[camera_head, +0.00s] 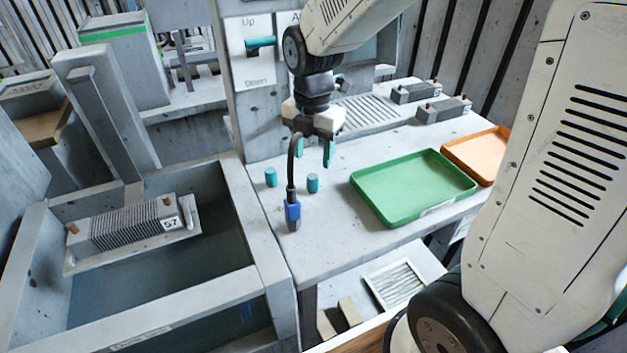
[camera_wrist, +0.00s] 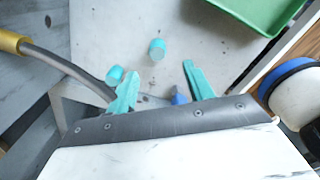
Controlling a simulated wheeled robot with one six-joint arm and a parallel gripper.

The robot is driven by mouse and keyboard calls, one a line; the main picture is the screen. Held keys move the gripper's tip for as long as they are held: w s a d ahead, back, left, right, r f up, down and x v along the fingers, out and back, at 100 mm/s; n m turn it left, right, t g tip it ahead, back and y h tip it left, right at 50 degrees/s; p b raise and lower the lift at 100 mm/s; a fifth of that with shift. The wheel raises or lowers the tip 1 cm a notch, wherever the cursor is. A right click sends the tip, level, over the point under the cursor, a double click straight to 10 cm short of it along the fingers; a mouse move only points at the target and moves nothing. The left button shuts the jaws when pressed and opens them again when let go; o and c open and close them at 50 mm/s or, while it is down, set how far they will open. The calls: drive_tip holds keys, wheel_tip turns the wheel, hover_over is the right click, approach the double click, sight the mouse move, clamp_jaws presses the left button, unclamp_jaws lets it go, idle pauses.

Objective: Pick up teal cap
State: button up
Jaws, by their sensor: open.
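Two small teal caps stand apart on the grey bench: a left cap (camera_head: 271,176) and a right cap (camera_head: 313,183). The wrist view shows two teal caps too, one (camera_wrist: 157,49) ahead of the gap between the fingers and another (camera_wrist: 115,74) beside the left finger, partly hidden by it. My gripper (camera_head: 314,154) has teal fingers, spread apart with nothing between the tips, and is above the bench behind the caps in the head view. The open fingers (camera_wrist: 160,72) also show in the wrist view.
A dark cable with a blue end (camera_head: 292,212) stands in front of the caps, close to my gripper. A green tray (camera_head: 398,211) and an orange tray (camera_head: 487,152) lie to the right. A sunken tank with a finned block (camera_head: 130,226) is left.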

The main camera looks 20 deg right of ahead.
sight(312, 177)
drive_tip(key=f, duration=0.7)
drive_tip(key=shift+w+f, duration=0.2)
drive_tip(key=shift+f, duration=0.2)
drive_tip(key=c, duration=1.1)
